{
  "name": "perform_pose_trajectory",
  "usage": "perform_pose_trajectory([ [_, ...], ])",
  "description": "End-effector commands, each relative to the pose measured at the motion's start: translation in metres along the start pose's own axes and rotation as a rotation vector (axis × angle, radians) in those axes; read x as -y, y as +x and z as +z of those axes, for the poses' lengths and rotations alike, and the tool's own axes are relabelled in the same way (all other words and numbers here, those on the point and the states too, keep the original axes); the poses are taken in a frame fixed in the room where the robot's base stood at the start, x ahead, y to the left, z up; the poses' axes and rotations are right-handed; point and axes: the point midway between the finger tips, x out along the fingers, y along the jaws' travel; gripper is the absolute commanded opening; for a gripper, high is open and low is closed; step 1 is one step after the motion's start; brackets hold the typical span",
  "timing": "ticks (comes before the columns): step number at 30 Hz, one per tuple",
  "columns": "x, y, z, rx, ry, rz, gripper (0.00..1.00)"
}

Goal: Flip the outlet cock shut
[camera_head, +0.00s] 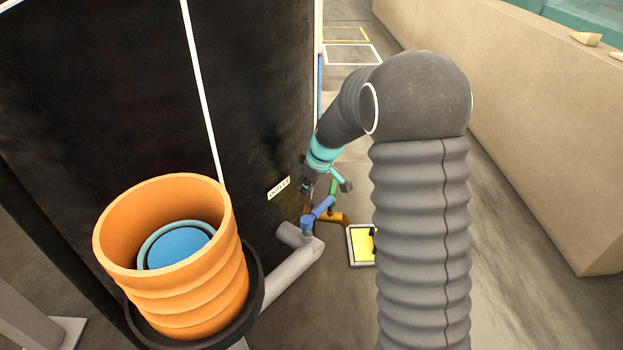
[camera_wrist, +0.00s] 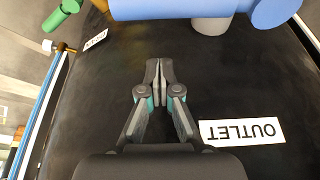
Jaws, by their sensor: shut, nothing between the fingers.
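The outlet cock's blue handle (camera_head: 318,211) sits on a grey pipe (camera_head: 292,274) low beside the black tank. In the wrist view the blue handle (camera_wrist: 185,8) crosses the top edge, partly cut off, with a pale grey stem under it. A white label reading OUTLET (camera_wrist: 242,131) is on the black wall, upside down in that view. My gripper (camera_wrist: 158,68) is shut and empty, in front of the black wall. Its tips point toward the blue handle but are apart from it. In the head view my gripper (camera_head: 306,187) is just above the handle.
A green handle (camera_head: 332,188) is close behind the blue one; it also shows in the wrist view (camera_wrist: 62,14). An orange ribbed tub (camera_head: 185,290) stands at front left. A yellow panel (camera_head: 361,247) lies right of the pipe. A tan wall (camera_head: 510,110) bounds the right.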

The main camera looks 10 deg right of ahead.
Motion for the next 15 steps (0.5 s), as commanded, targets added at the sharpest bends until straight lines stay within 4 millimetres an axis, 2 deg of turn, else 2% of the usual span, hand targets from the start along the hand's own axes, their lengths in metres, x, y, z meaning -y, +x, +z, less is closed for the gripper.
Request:
perform_pose_trajectory([
  [1,0.000,0.009,0.001,0.001,0.000,-0.001,0.00],
  [3,-0.001,0.001,0.014,-0.001,0.003,0.003,0.00],
  [7,-0.001,-0.003,0.028,-0.001,0.002,0.002,0.00],
  [15,0.000,-0.006,0.038,-0.001,0.000,0.001,0.00],
])
